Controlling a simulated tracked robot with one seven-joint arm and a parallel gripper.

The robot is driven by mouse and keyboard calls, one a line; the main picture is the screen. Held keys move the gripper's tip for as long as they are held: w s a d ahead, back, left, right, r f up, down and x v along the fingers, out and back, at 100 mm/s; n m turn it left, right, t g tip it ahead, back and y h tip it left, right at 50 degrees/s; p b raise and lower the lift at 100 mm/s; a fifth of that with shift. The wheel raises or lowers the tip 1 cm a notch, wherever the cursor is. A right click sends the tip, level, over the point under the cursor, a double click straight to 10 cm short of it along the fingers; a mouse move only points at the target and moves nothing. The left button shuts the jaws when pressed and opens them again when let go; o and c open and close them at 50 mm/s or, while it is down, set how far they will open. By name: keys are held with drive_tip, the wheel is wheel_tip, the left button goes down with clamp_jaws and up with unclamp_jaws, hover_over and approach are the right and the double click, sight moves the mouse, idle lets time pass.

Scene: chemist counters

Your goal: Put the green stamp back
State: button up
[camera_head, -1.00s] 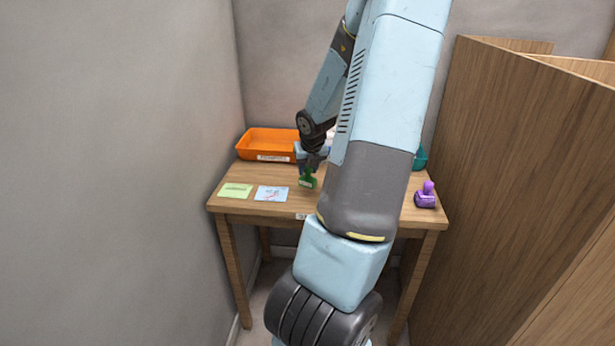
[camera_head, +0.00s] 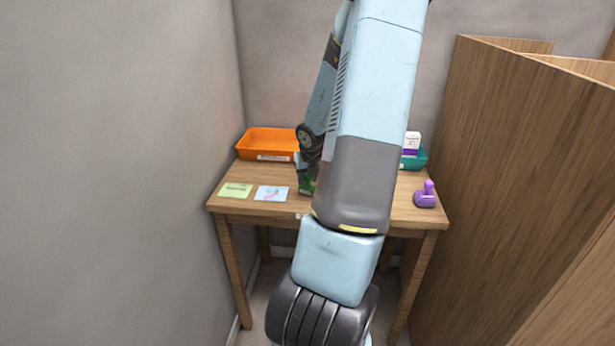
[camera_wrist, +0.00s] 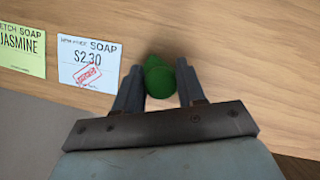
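The green stamp (camera_head: 307,187) is at the front middle of the wooden table, to the right of the two cards, partly hidden by my arm. In the wrist view its rounded green top (camera_wrist: 159,77) sits between the fingers of my gripper (camera_wrist: 157,70). The gripper points down at the table. I cannot tell whether the stamp's base touches the tabletop.
A green card (camera_head: 236,190) and a blue-white card (camera_head: 271,193) with a red mark lie at the left. An orange tray (camera_head: 268,157) is at the back left, a teal tray (camera_head: 420,162) with a box (camera_head: 412,141) at the back right. A purple stamp (camera_head: 425,196) stands at the right.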

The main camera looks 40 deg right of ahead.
drive_tip(key=o, duration=0.3)
drive_tip(key=shift+o, duration=0.2)
drive_tip(key=shift+r, duration=0.2)
drive_tip(key=v, duration=1.2)
idle(0.7)
